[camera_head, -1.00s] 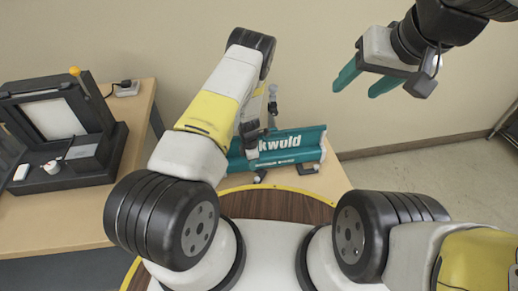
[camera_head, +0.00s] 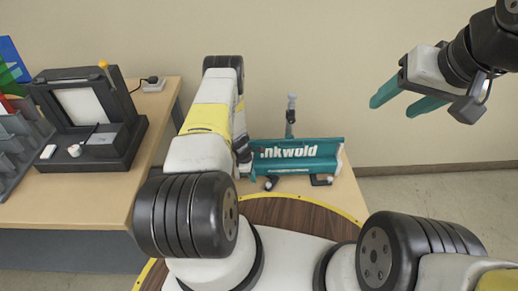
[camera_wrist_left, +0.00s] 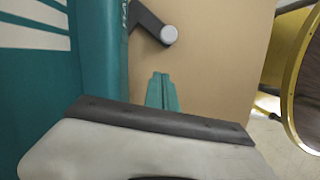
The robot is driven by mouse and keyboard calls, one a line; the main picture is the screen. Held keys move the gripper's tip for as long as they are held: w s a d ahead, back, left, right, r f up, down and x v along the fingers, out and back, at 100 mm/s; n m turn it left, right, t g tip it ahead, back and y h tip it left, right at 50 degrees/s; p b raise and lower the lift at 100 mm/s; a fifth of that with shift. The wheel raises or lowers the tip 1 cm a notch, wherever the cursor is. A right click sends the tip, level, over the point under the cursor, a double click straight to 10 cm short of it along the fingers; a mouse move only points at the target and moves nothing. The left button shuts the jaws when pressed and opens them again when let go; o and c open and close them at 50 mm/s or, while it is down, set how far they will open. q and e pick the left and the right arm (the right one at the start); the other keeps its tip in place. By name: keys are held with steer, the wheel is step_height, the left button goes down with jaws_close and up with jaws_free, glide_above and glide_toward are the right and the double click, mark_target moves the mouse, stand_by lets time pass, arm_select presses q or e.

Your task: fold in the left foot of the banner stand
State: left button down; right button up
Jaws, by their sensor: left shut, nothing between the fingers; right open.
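The banner stand (camera_head: 298,157) is a teal case with white lettering lying along the table, with a grey upright post behind it. Two dark feet show at its front, the left foot (camera_head: 270,183) and the right foot (camera_head: 321,180). In the left wrist view, the case (camera_wrist_left: 95,60) runs down the left side, and a dark foot with a grey round end (camera_wrist_left: 168,34) sticks out from it at a slant. My left gripper (camera_wrist_left: 162,92) is shut and empty, apart from that foot. In the head view my arm hides its fingertips. My right gripper (camera_head: 408,98) is open in the air, upper right.
The tan table (camera_head: 80,197) carries a black laminator-like machine (camera_head: 90,115) at left, with a grey rack (camera_head: 22,140) beside it. A wall stands behind; floor is clear at right.

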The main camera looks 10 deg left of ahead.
mark_target(273, 185)
arm_select(q)
steer(key=shift+w+d+f, duration=0.1)
steer(key=shift+d+f, duration=0.2)
steer(key=shift+d, duration=0.4)
steer(key=shift+w+d+f, duration=0.1)
steer(key=shift+d+f, duration=0.15)
steer(key=shift+d, duration=0.45)
steer(key=shift+w+d+f, duration=0.1)
steer(key=shift+d+f, duration=0.2)
steer(key=shift+d, duration=0.4)
steer(key=d+n, duration=0.1)
steer(key=w+d+n, duration=0.1)
steer(key=d+n, duration=0.1)
steer(key=shift+w+d+t, duration=0.4)
steer(key=shift+a, duration=0.1)
